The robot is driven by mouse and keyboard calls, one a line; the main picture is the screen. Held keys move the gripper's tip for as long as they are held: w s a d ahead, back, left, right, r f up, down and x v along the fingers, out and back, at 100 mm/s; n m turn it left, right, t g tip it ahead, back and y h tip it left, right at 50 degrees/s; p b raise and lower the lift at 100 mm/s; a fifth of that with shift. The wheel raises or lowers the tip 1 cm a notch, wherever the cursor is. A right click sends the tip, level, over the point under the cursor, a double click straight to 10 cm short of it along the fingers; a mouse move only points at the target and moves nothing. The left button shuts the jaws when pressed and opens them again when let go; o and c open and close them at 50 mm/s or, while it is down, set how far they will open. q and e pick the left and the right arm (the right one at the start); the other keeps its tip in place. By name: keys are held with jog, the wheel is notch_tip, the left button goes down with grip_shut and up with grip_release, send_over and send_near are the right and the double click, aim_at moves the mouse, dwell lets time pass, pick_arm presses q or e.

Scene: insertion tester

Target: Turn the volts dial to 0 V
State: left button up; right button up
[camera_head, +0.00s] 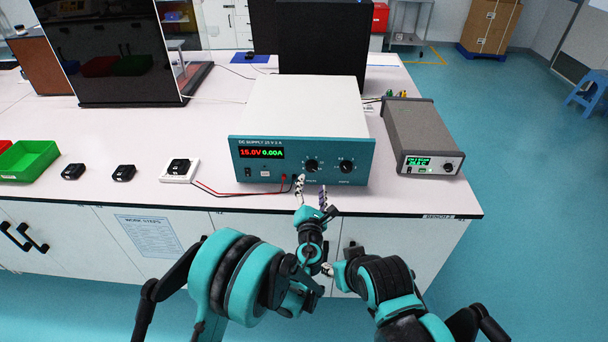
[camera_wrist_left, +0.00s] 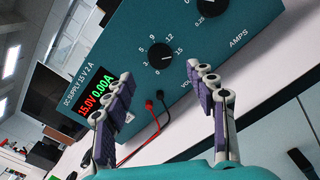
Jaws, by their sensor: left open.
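The volts dial (camera_head: 311,165) is a round black knob on the teal front of the DC power supply (camera_head: 303,105). In the left wrist view the dial (camera_wrist_left: 160,57) has a scale from 0 to 15 around it. The red voltage readout (camera_wrist_left: 88,107) shows 15.0V, with a green 0.00A beside it. My left gripper (camera_head: 311,191) is open and empty just in front of and below the dial. In the wrist view its fingertips (camera_wrist_left: 159,73) are spread to either side of the dial, apart from it.
The amps dial (camera_head: 346,166) sits right of the volts dial. Red and black leads (camera_head: 283,178) plug in below and run to a white fixture (camera_head: 180,171) on the left. A grey instrument (camera_head: 422,137) stands right of the supply. The bench's front edge lies close below.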

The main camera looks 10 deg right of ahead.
aim_at(312, 168)
pick_arm(q)
jog(key=b+x, duration=0.1)
jog(key=x, duration=0.5)
jog(key=shift+w+f+b, duration=0.15)
jog(key=shift+f+b, duration=0.05)
jog(key=shift+b, duration=0.2)
jog(key=shift+w+d+r, duration=0.1)
jog(key=shift+w+d, duration=0.1)
jog(key=shift+w, duration=0.45)
jog(key=c, duration=1.2)
